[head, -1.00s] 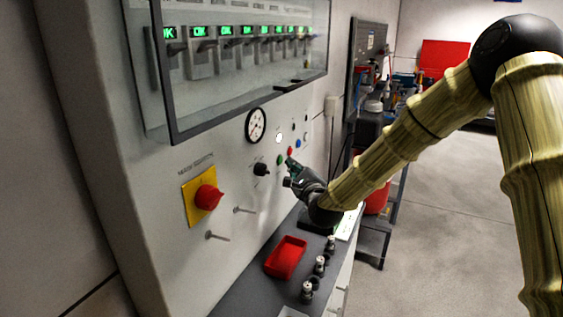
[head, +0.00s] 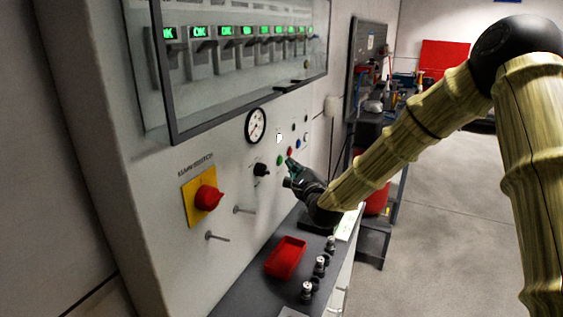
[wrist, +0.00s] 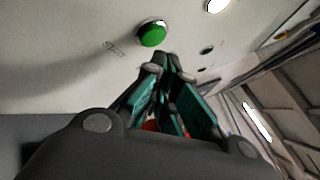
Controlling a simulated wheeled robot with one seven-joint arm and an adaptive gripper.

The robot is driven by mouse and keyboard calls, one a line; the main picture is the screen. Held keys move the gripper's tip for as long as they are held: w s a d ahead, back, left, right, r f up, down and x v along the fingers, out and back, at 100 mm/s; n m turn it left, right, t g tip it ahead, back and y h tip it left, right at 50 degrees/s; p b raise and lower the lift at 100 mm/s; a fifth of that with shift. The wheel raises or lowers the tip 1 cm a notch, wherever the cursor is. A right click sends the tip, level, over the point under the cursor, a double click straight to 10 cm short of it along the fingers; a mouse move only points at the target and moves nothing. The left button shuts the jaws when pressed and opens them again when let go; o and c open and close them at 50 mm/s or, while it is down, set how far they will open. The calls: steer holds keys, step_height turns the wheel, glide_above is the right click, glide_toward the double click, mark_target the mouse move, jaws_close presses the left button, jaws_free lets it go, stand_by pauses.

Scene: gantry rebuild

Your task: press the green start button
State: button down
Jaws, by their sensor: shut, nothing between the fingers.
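The green start button (wrist: 152,34) is a round green cap in a light ring on the pale panel in the wrist view, with a "START" label beside it. In the head view the green button (head: 280,160) shows small on the panel, left of my gripper (head: 290,166). My gripper (wrist: 168,66) is shut and empty, with its fingertips close together just below the button in the wrist picture. A gap shows between the tips and the button there. I cannot tell the exact distance from the tips to the panel.
A red button (head: 290,152) sits right beside the green one. A black knob (head: 261,170), a gauge (head: 256,125) and a red main switch (head: 207,197) are to the left. A red tray (head: 286,257) and several small fittings lie on the ledge below.

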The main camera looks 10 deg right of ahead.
steer(key=shift+a, duration=0.15)
steer(key=shift+w+a+b, duration=0.2)
steer(key=shift+a+b, duration=0.05)
steer(key=shift+b, duration=0.1)
steer(key=shift+w+a, duration=0.2)
steer(key=shift+a, duration=0.15)
stand_by(1.1)
steer(key=shift+d+b, duration=0.1)
steer(key=shift+b, duration=0.2)
steer(key=shift+s+d, duration=0.45)
steer(key=shift+d, duration=0.15)
steer(key=shift+s+d+b, duration=0.3)
steer(key=shift+s+d, duration=0.4)
steer(key=shift+d, duration=0.35)
steer(key=shift+s+d+b, duration=0.3)
steer(key=shift+s+d, duration=0.4)
steer(key=shift+d, duration=0.35)
